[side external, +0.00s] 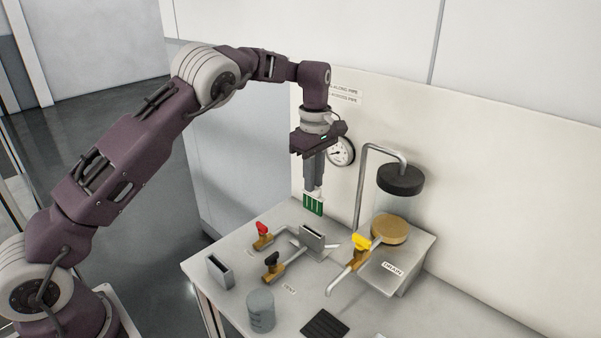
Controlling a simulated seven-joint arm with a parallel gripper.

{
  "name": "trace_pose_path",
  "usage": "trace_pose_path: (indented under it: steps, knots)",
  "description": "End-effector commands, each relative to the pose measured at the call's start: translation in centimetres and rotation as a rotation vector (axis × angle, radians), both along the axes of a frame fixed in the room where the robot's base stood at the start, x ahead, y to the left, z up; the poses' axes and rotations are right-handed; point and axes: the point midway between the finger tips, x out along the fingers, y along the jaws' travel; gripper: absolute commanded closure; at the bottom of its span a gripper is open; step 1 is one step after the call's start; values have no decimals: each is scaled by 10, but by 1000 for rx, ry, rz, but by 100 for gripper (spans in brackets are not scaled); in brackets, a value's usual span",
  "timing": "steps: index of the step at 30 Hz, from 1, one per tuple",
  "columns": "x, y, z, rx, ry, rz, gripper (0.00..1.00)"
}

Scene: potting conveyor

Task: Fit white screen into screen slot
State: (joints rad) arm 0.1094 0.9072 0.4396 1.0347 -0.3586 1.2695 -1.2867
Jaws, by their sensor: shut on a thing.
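My gripper (313,190) points straight down above the bench and is shut on a small flat panel (313,205). The panel has a white top edge and a green lower part with pale upright bars, and it hangs upright in the air. Below it, a grey box with a dark slot in its top (312,237) sits on the pipework. The panel's lower edge appears to be above this box and apart from it. A second grey slotted box (219,271) stands at the bench's left. No label shows which one is the screen slot.
Red (262,229), black (271,260) and yellow (361,242) valve handles stand close around the pipe box. A tall bent pipe (361,185) and a black-capped vessel (400,180) rise at right. A grey cylinder (261,312) and black ribbed mat (325,325) lie in front.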

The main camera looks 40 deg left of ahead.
Motion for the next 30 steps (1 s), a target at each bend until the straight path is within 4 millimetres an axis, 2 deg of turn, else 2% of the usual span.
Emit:
trace_pose_path:
  steps: [19, 30]
  knots:
    - [0, 0, -45, -1, 0, 1, 100]
    - [0, 0, -49, 1, -2, 0, 100]
